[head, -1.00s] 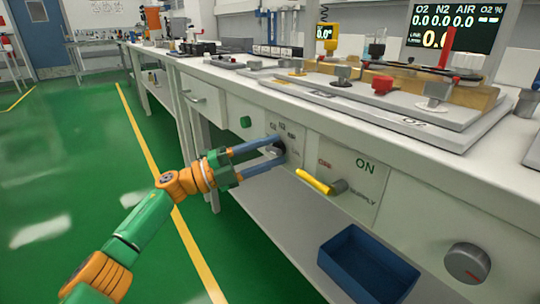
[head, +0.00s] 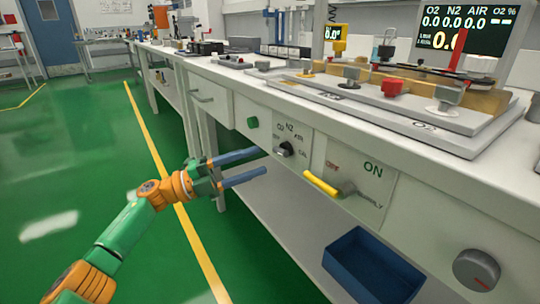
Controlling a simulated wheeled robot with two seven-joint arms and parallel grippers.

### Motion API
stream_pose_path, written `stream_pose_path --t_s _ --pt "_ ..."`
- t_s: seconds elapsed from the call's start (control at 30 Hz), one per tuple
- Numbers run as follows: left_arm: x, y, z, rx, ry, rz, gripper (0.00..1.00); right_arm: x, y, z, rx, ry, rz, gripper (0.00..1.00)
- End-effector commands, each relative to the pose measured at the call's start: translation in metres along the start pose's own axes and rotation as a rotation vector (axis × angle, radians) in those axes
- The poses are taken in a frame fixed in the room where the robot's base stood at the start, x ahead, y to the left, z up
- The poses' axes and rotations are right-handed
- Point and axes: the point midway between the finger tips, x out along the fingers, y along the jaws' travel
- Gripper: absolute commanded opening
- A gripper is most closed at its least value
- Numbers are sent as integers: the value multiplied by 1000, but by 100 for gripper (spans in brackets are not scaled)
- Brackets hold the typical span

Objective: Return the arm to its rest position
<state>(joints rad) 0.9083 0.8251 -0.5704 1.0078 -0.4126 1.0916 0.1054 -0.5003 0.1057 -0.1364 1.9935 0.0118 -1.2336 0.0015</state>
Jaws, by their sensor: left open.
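My left arm comes in from the lower left, green and orange. Its gripper (head: 262,165) has two blue fingers spread apart with nothing between them. It is in front of the cart's panel, to the left of and a little below the black selector knob (head: 284,149), and apart from it. The knob is marked with O2, N2, AIR and CAL labels. My right gripper is not in view.
A yellow-handled supply lever (head: 321,184) marked ON is right of the knob. A green button (head: 252,122) and a grey dial (head: 476,270) are on the same front. A blue bin (head: 372,268) stands on the lower shelf. The green floor at left is clear.

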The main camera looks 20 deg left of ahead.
Motion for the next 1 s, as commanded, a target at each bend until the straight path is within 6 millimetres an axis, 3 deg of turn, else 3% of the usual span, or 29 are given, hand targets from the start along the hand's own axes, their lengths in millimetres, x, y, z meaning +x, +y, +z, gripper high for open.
stream_pose_path --t_s 0.17,0.5,0.6,0.67,0.77,0.8,0.87,0.9,1.0 --pt "-15 0 0 1 -1 0 50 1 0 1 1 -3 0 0" --pt "-14 0 0 0 0 -1 50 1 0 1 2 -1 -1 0" --pt "-7 13 4 -43 -42 -23 50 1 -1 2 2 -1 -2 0" --pt "2 38 13 -130 -137 -62 50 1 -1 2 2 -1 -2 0" --pt "5 114 29 -398 -441 -131 50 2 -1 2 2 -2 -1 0" --pt "-6 154 31 -529 -599 -137 50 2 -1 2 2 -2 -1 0" --pt "-32 211 24 -708 -823 -117 50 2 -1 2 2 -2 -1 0" --pt "-51 245 14 -815 -958 -88 50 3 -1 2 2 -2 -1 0" --pt "-99 314 -28 -1035 -1241 9 50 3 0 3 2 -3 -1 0"
